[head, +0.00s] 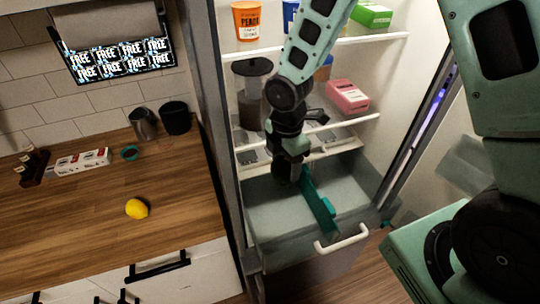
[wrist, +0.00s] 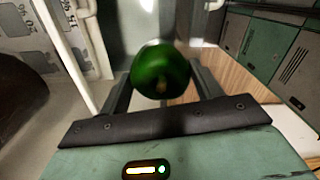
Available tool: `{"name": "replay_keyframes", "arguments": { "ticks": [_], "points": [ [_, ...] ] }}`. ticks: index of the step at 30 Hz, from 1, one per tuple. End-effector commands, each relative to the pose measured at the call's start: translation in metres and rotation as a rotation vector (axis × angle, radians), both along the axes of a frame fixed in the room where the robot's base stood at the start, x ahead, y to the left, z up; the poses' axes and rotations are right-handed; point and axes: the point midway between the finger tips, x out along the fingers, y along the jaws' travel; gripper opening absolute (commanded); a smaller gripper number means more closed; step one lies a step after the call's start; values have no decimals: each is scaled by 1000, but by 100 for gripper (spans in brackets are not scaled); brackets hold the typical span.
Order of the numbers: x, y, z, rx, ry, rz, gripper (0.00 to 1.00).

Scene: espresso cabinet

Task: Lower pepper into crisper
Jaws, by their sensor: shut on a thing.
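A dark green pepper (wrist: 160,68) sits between the two fingers of my gripper (wrist: 162,88) in the wrist view, and the gripper is shut on it. The crisper is pale and see-through, with a white handle (head: 342,239). The pepper cannot be made out in the head view. How far it is from the crisper floor cannot be told.
Fridge shelves above the crisper hold a pink carton (head: 347,97), a dark pitcher (head: 251,92) and an orange cup (head: 247,20). The open fridge door (head: 425,120) is on the right. A wooden counter (head: 85,235) with a lemon (head: 137,208) is on the left.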

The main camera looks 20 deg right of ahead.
Motion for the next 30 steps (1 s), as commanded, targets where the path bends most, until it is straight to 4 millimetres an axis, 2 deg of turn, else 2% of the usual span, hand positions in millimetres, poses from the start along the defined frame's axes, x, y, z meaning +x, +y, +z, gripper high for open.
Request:
{"name": "replay_keyframes", "arguments": {
  "ticks": [8, 21, 25, 30],
  "points": [
    [0, 0, -23, 0, 1, -2, 41],
    [0, 0, -89, 0, 0, -2, 41],
    [0, 0, -99, 0, 0, -2, 41],
    [0, 0, -100, 0, 0, -2, 41]
  ]
}}
